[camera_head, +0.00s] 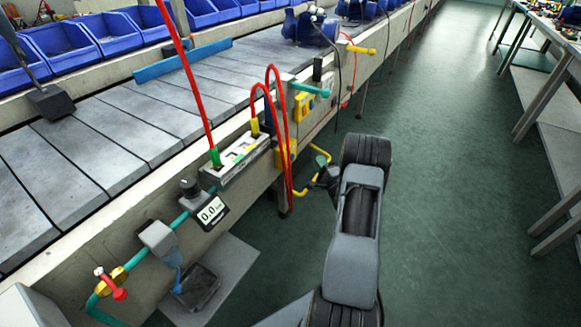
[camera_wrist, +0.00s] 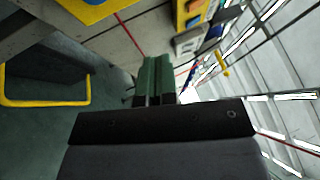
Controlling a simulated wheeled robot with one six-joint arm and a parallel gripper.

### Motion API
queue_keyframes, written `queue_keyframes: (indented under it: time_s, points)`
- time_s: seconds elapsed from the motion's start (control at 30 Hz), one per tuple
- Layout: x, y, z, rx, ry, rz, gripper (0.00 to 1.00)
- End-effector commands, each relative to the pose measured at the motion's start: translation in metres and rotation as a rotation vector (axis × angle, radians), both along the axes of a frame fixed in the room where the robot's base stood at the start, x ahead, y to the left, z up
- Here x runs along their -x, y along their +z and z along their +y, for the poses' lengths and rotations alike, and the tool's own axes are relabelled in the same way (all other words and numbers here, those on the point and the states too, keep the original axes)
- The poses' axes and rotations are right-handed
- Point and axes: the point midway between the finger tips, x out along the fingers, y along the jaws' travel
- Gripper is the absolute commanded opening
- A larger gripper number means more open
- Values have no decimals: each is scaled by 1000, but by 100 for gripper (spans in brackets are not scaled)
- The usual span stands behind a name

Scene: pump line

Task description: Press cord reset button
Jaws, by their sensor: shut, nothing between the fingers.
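No button marked as the cord reset shows clearly. A yellow control box (camera_head: 304,107) is mounted on the side of the conveyor line. A yellow box with small blue and orange parts (camera_wrist: 190,13) shows at the top of the wrist view; its labels are too small to read. Another yellow box (camera_head: 285,154) sits lower on the line's side, behind red cord loops. My gripper (camera_wrist: 155,68) is shut and empty, its two dark green fingers together, apart from the boxes. In the head view it is largely hidden by my arm, beside the line.
A bent yellow bar (camera_head: 323,158) juts from the line near my arm; it also shows in the wrist view (camera_wrist: 45,103). A red cord (camera_head: 188,75) rises over the conveyor (camera_head: 110,125). A gauge (camera_head: 211,212) is at left. The green floor (camera_head: 450,190) at right is clear.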

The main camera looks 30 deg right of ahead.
Motion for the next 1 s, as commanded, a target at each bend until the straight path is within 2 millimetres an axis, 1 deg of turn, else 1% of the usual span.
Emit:
queue_keyframes:
  time_s: [0.03,0.13,0.3,0.6,0.77,1.0]
  points:
    - [7,-18,-4,-37,12,-30,0]
    - [17,-28,-8,-90,32,-76,0]
    - [25,-33,-13,-121,43,-108,0]
    - [28,-32,-18,-120,32,-109,0]
    - [21,-32,-14,-120,35,-108,0]
    - [-4,-32,2,-120,41,-109,0]
